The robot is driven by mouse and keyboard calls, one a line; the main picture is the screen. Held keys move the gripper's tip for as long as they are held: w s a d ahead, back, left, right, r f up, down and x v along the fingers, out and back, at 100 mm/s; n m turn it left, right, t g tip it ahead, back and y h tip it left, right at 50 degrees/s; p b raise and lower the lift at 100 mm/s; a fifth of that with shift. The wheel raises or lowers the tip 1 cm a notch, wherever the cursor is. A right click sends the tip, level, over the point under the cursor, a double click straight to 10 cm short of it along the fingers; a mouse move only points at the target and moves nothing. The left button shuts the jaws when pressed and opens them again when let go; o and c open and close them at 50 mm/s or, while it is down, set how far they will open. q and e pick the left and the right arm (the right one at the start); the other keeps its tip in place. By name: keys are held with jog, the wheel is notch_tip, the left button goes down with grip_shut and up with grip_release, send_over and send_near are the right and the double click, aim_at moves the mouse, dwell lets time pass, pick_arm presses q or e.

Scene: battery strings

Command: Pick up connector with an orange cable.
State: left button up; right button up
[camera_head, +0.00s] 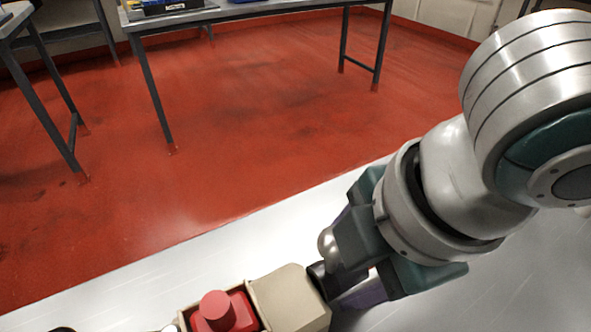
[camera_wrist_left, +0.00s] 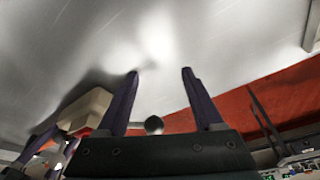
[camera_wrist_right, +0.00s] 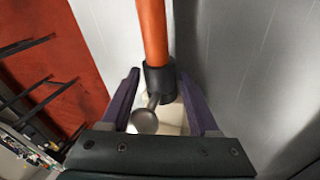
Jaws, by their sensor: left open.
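A connector (camera_wrist_right: 171,116) with a beige body, a black collar and an orange cable (camera_wrist_right: 152,25) shows in the right wrist view. It lies between the two fingers of my right gripper (camera_wrist_right: 158,85); I cannot tell whether both fingers press on it. In the head view my right gripper (camera_head: 352,275) is low, just right of a beige block (camera_head: 290,298); the orange cable does not show there. My left gripper (camera_wrist_left: 160,72) is open with a clear gap between its fingers. A beige body (camera_wrist_left: 86,110) shows left of them.
A red round-topped part (camera_head: 216,310) sits beside the beige block. A grey round knob (camera_wrist_right: 144,121) shows between the right fingers' bases. A pale smooth surface borders the red floor (camera_head: 200,150). A table (camera_head: 250,12) with dark legs stands beyond; the floor before it is clear.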

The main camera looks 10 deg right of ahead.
grip_shut()
jog(key=shift+a+r, duration=0.1)
jog(key=shift+r, duration=0.05)
dwell(0.9)
